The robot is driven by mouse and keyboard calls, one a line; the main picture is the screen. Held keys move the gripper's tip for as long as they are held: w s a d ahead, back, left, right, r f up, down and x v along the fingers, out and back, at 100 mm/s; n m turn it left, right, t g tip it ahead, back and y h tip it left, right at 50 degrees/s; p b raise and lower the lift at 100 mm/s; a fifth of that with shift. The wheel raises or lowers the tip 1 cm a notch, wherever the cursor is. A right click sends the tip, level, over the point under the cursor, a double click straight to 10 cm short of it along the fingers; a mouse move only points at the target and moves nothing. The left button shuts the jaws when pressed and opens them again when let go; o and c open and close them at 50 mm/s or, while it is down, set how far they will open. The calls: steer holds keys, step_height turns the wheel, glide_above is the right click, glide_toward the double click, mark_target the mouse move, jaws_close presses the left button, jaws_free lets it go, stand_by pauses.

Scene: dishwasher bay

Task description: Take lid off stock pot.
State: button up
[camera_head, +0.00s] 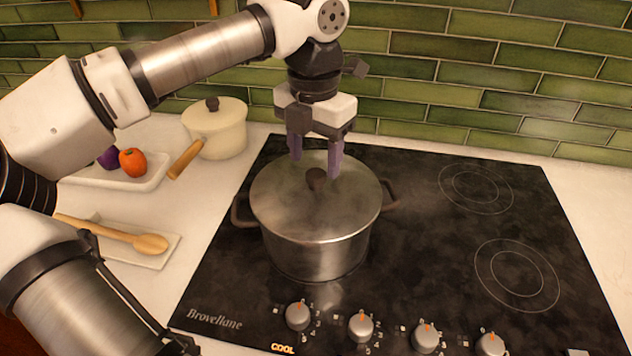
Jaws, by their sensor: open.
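The stock pot (318,257) is a steel pot with two dark side handles, standing on the left part of the black cooktop. Its steel lid (278,205) lies on top of the pot and has a dark brown knob (316,180) at its middle. My gripper (315,163) points down over the lid with its fingers apart. The fingertips are just above the knob in the picture, one to each side; the exact gap in depth is hard to tell. The gripper holds nothing.
A cream saucepan (223,133) with a wooden handle stands on the counter at the back left. A tray (150,180) holds an orange fruit and a purple one. A wooden spoon (150,243) lies on a rest. The cooktop's right side (450,230) is clear.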

mark_target(316, 173)
steer(key=shift+d+f, duration=0.1)
steer(key=shift+f, duration=1.45)
steer(key=shift+c, duration=0.5)
jaws_close()
